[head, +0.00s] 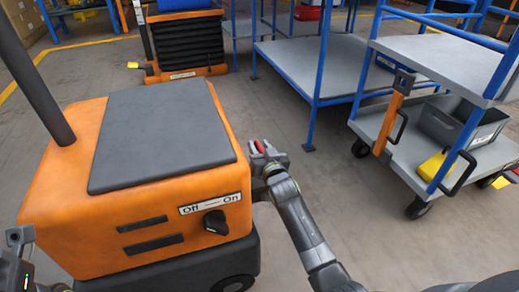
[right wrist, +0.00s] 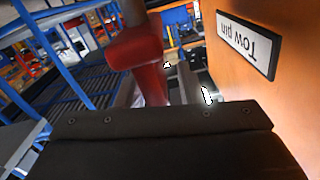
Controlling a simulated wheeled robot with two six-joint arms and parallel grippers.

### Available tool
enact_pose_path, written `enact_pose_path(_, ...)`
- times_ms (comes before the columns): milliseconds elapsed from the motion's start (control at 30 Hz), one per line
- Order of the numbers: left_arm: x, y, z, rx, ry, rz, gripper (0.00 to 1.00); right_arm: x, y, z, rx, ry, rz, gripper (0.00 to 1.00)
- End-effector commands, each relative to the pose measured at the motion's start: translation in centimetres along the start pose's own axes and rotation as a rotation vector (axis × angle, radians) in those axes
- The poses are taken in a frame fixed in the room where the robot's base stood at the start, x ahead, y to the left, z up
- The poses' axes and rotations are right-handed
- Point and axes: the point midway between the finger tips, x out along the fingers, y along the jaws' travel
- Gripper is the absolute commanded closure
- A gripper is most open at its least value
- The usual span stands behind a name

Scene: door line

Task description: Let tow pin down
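The orange tow vehicle (head: 130,180) with a dark grey top and an Off/On knob (head: 215,221) stands at the left in the head view. The red tow pin handle (head: 258,146) shows at its right side, at my right gripper (head: 263,152). In the right wrist view the red tow pin (right wrist: 138,60) stands close ahead, beside the orange panel with an upside-down "Tow pin" label (right wrist: 250,45). The pin's lower end is hidden. I cannot tell whether the fingers grip it. My left gripper (head: 20,238) shows only partly at the left edge.
A blue-framed cart (head: 430,130) with a grey bin (head: 465,122) and a yellow item (head: 437,168) stands at the right. A blue-framed table (head: 325,65) is at the back. Another orange machine (head: 183,40) stands behind the vehicle.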

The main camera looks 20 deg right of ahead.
Motion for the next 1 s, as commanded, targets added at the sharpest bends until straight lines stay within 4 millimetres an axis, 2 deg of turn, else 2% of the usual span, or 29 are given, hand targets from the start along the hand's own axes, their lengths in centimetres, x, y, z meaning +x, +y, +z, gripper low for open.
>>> enact_pose_path(400, 0.3, 0.07, 0.14, -0.011, 0.011, -0.007, 0.63, 0.26, 0.03, 0.0, -0.001, -0.001, 0.001, 0.66)
enact_pose_path(433, 0.3, 0.07, 0.14, -0.011, 0.011, -0.007, 0.63, 0.26, 0.03, 0.0, -0.001, 0.0, 0.001, 0.67)
enact_pose_path(700, 0.3, 0.07, 0.12, -0.011, 0.012, -0.007, 0.63, 0.25, 0.01, 0.0, 0.0, 0.0, 0.0, 1.0)
enact_pose_path(1000, 0.17, 0.04, 0.11, -0.01, 0.009, -0.007, 0.63, 0.25, -0.02, 0.11, 0.002, 0.0, 0.0, 1.0)
